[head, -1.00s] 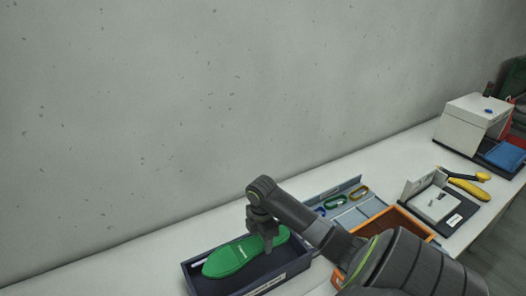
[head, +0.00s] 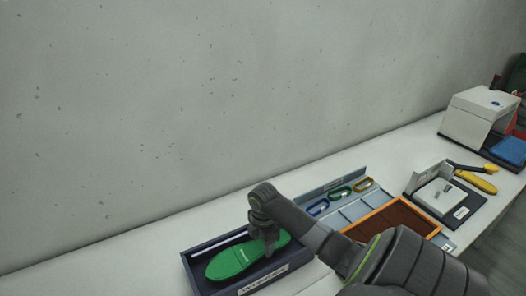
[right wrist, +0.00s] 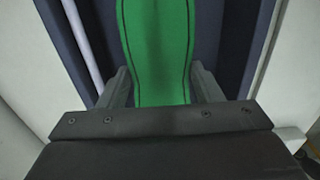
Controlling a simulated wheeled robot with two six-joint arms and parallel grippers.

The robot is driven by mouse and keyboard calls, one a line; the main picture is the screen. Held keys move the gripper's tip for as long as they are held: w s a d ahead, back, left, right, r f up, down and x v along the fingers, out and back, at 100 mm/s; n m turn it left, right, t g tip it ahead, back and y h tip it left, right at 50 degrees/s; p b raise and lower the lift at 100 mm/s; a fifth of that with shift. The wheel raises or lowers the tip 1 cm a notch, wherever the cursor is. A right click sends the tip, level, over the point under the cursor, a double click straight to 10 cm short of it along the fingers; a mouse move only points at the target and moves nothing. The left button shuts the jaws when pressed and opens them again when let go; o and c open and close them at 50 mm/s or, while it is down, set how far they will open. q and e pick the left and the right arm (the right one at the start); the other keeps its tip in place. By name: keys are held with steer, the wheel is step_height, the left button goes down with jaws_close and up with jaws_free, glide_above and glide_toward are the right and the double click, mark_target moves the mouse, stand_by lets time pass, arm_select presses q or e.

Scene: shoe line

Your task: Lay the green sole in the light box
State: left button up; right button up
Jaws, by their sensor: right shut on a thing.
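The green sole (head: 232,262) lies in or just over a dark navy tray (head: 191,271) with a white label on its front wall. My right gripper (head: 270,250) reaches down onto the sole's right end and is shut on it. In the right wrist view the sole (right wrist: 157,50) runs between the two fingers (right wrist: 158,90), with dark tray walls on both sides. I cannot tell whether the sole touches the tray floor. My left gripper is not in view.
Right of the tray are a grey-blue divided box (head: 357,211) with coloured rings and an orange-rimmed brown tray (head: 397,218). Beyond are a dark mat (head: 470,214) with a light fixture, a yellow-handled tool (head: 476,184) and a blue tray (head: 510,150). The wall runs behind the table.

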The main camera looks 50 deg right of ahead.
steer(key=o, duration=1.2)
steer(key=shift+r, duration=0.1)
steer(key=shift+r+p, duration=0.5)
steer(key=shift+r, duration=8.2)
steer(key=shift+f, duration=0.1)
